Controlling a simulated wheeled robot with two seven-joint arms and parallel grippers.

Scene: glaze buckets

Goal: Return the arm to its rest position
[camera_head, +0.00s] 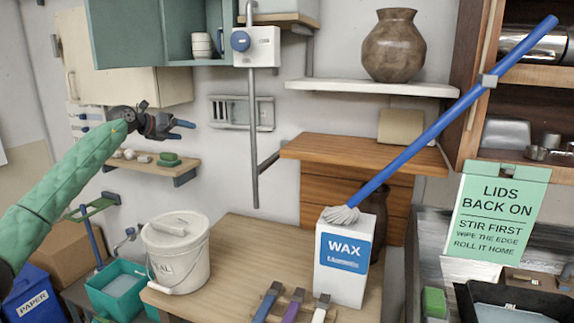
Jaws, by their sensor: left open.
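My left arm, in a green sleeve, comes in from the left in the head view. The gripper appears above a small wall shelf (150,166) and well above the table. My right gripper is not in view.
A white lidded bucket (178,256), a WAX box (341,262) and several coloured-handled tools (291,306) are on the wooden table (245,238). A blue-handled mop (450,115) slants across the right. An open teal cabinet (128,34) hangs above the arm.

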